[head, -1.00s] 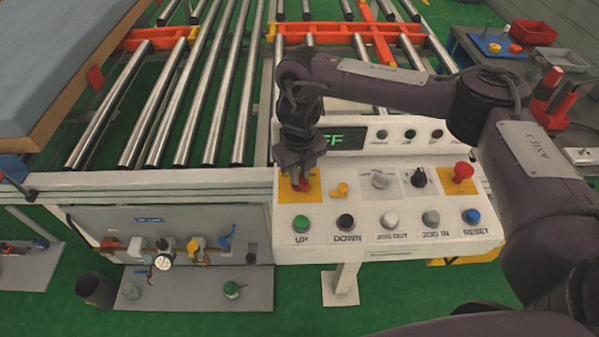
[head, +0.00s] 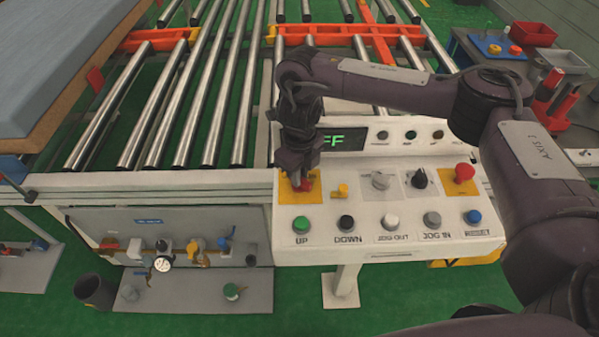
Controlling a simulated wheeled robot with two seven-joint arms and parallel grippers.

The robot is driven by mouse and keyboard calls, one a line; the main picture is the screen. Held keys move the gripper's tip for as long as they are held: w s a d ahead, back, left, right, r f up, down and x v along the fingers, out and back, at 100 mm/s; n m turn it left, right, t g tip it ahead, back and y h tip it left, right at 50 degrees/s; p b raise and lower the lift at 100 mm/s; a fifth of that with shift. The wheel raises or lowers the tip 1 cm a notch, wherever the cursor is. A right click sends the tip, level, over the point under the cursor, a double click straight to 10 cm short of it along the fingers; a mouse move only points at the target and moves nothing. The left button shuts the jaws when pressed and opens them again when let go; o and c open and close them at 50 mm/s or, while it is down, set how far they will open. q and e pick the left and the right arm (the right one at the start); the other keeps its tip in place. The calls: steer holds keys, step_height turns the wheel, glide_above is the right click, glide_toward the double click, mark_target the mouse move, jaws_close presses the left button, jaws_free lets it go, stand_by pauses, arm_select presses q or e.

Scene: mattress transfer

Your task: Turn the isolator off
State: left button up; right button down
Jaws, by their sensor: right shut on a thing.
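The isolator is a red handle (head: 306,184) on a yellow plate (head: 312,196) at the upper left of the white control panel (head: 380,255). My right gripper (head: 301,179) points down over the plate and is shut on the red handle, hiding most of it and the plate's lettering. A dark display (head: 347,139) behind the gripper shows green letters ending in "FF"; its left part is covered by my arm. My left gripper is not in view.
A yellow knob (head: 340,191), grey and black selectors and a red emergency button (head: 463,173) sit beside the isolator. Several push buttons line the panel front. Metal rollers (head: 160,110) lie behind. A mattress (head: 60,50) is at upper left.

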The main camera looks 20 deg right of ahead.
steer(key=c, duration=1.4)
jaws_free()
steer(key=shift+r, duration=3.95)
